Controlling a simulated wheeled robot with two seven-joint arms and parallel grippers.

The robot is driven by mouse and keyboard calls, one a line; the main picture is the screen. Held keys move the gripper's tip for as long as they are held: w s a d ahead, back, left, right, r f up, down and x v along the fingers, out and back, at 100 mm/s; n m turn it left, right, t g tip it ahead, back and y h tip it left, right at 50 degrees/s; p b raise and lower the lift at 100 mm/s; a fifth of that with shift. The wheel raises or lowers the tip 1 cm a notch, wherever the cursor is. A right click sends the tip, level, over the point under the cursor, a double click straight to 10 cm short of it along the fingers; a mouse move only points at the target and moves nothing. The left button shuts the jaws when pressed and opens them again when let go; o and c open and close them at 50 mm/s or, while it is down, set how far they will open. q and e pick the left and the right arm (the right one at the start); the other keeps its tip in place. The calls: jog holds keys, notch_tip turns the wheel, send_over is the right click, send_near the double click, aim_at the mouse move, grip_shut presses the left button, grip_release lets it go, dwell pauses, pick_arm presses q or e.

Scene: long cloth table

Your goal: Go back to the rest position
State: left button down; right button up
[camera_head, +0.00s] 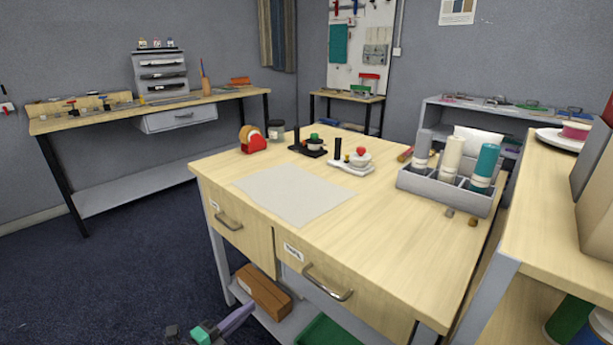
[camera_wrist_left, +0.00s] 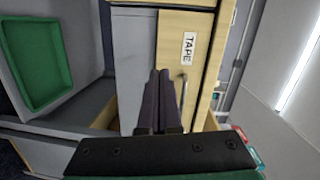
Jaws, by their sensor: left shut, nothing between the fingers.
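My left gripper (camera_head: 250,306) shows low in the head view, in front of the workbench and below its drawers. Its dark fingers are together and empty, and they also show in the left wrist view (camera_wrist_left: 161,74). They point toward the bench front, near a drawer labelled TAPE (camera_wrist_left: 205,70). I cannot tell the exact gap between fingers and bench. My right gripper is in neither view.
The wooden workbench (camera_head: 390,225) has two drawer fronts with metal handles. A grey bottle holder (camera_head: 445,190) and a pale sheet (camera_head: 293,193) are on top. A brown box (camera_head: 264,291) and green tray (camera_head: 330,332) sit below. Open floor lies left.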

pick_arm(q)
jog(key=s+a+f+n+g+y+p, duration=0.1)
jog(key=s+a+f+n+y+p, duration=0.1)
jog(key=s+a+f+n, duration=0.3)
jog(key=a+f+n+g+y+p, duration=0.1)
jog(key=a+f+n+g+y, duration=0.15)
jog(key=f, duration=0.55)
jog(key=s+a+f+n+y+p, duration=0.2)
jog(key=s+a+f+n+y, duration=0.15)
jog(key=f, duration=0.25)
jog(key=s+f+n+g+p, duration=0.1)
jog(key=s+f+n+g, duration=0.2)
jog(key=s, duration=0.7)
jog(key=s+d+f+n+g+p, duration=0.1)
jog(key=s+f+n+g, duration=0.2)
jog(key=s+f, duration=0.3)
jog(key=s+f+n+g+y+p, duration=0.1)
jog(key=s+f, duration=0.4)
jog(key=s, duration=0.9)
jog(key=n+g+p, duration=0.1)
jog(key=n+g, duration=0.1)
jog(key=shift+d+f+n+g, duration=0.25)
jog(key=shift+d+n+g, duration=0.05)
jog(key=shift+d+g, duration=0.05)
